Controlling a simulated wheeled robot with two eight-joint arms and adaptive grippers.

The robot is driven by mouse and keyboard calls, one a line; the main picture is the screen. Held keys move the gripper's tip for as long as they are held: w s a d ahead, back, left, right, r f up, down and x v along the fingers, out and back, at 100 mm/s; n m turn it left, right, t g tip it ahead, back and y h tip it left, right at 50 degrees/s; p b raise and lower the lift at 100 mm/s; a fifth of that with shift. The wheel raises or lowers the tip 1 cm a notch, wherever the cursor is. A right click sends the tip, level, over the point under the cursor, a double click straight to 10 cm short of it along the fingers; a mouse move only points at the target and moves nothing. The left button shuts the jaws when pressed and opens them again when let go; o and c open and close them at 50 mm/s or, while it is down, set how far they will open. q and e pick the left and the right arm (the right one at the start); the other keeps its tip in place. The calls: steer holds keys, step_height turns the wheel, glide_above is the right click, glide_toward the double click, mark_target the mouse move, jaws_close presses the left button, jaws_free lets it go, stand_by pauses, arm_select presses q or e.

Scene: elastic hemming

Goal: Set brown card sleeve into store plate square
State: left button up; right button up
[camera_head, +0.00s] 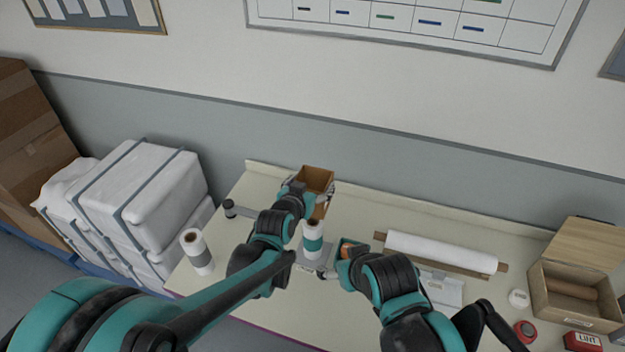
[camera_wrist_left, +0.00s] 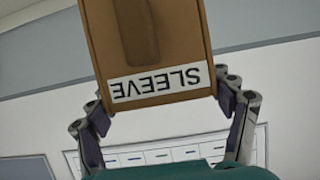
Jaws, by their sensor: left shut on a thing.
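The brown card sleeve (camera_head: 316,178) is an open-topped box held above the back of the table. In the left wrist view it (camera_wrist_left: 160,45) fills the top middle, with a white label reading SLEEVE upside down. My left gripper (camera_head: 305,189) is shut on it, with a finger on each side (camera_wrist_left: 165,112). A grey plate (camera_head: 312,259) lies on the table below, partly hidden; I cannot tell whether it is the store plate, and no square mark is readable. My right gripper (camera_head: 340,262) is low over the table beside this plate, its fingers largely hidden.
Another white roll (camera_head: 197,252) stands at left. A long white roll (camera_head: 440,252) lies at right, near an open wooden box (camera_head: 575,315). The back table strip (camera_head: 365,215) is clear.

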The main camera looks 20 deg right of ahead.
arm_select(q)
steer(key=shift+f+b, duration=0.15)
steer(key=shift+b, duration=0.15)
step_height(320, 180, down, 6)
steer(key=b, duration=0.4)
steer(key=shift+r+b, duration=0.25)
steer(key=shift+b, duration=0.15)
steer(key=shift+f, duration=2.15)
stand_by(1.8)
steer(key=shift+f, duration=0.95)
steer(key=shift+f, duration=0.1)
steer(key=shift+f, duration=0.9)
steer(key=shift+f, duration=0.1)
